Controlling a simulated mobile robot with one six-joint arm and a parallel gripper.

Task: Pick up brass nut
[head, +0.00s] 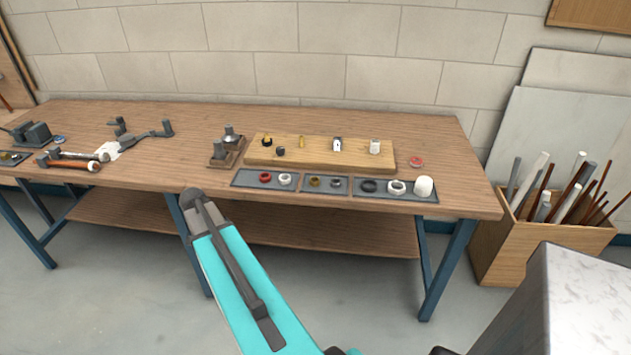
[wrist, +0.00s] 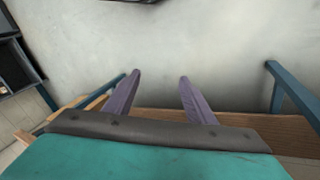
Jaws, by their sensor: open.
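A small brass-coloured ring (head: 315,182), which looks like the brass nut, lies in the middle grey tray (head: 326,190) at the front of the workbench, beside a grey ring (head: 336,183). My gripper (wrist: 159,77) shows in the wrist view with its two purple-grey fingers apart and nothing between them. It faces the bare grey floor, with bench parts around it. The brass nut is not visible in the wrist view. In the head view my teal arm reaches up to the bench's front edge, left of the trays; the gripper fingers cannot be made out there.
The left tray holds a red ring (head: 265,177) and a white ring (head: 285,179). The right tray holds a dark ring (head: 369,186), a white ring (head: 397,187) and a white cap (head: 424,187). A wooden board (head: 320,154) with fittings lies behind. Blue legs (wrist: 292,95) flank the bench.

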